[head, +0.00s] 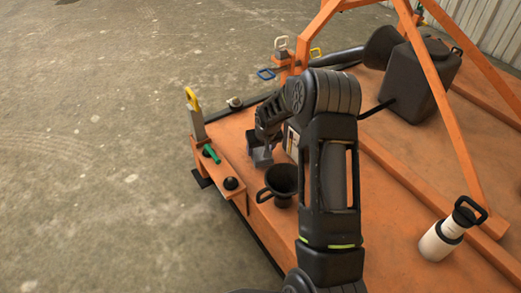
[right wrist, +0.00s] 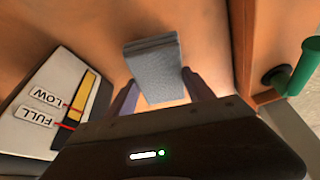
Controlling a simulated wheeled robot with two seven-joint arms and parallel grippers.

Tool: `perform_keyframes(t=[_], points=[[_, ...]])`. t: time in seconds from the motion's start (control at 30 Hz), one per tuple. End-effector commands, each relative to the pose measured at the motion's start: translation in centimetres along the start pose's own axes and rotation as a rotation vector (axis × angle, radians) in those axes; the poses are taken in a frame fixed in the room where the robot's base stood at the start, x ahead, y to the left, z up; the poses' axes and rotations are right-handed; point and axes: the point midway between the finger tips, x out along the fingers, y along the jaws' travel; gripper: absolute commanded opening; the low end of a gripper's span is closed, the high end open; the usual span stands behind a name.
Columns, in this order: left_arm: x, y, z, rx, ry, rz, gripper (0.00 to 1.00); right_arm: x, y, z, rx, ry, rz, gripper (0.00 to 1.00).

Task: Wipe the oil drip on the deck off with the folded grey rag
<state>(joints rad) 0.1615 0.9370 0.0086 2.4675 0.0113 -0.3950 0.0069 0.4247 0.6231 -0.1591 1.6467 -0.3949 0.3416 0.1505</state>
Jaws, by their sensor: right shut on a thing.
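The folded grey rag (right wrist: 153,62) is between the two fingers of my right gripper (right wrist: 160,84) in the right wrist view, with its folded layers showing at the far edge. My right gripper (head: 262,150) is shut on it, low over the orange deck (head: 385,128) near its left edge in the head view. The rag (head: 262,159) shows there only as a small grey patch. I cannot tell whether it touches the deck. No oil drip is visible; the rag, gripper or arm may hide it. My left gripper is not in view.
A black funnel-like cup (head: 281,186) stands close to the gripper. A gauge panel marked LOW and FULL (right wrist: 50,100) is beside it. A green-handled item (head: 211,153) is on the edge rail.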

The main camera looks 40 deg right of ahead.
Motion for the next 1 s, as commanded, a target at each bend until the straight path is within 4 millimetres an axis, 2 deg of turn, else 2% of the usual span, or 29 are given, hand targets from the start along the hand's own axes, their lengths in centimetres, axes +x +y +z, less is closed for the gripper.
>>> perform_keyframes(t=[0.03,0.3,0.77,1.0], points=[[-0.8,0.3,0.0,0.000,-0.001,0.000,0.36,-1.0,0.0,-0.4,0.000,0.001,0.000,0.02],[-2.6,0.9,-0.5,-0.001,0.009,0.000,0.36,-3.5,0.0,-1.4,0.000,0.000,0.001,0.02],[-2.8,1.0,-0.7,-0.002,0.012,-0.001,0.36,-4.0,0.0,-1.6,0.000,0.000,0.000,0.02],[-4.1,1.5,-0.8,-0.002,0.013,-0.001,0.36,-5.8,0.0,-2.3,0.000,0.002,0.000,0.02]])
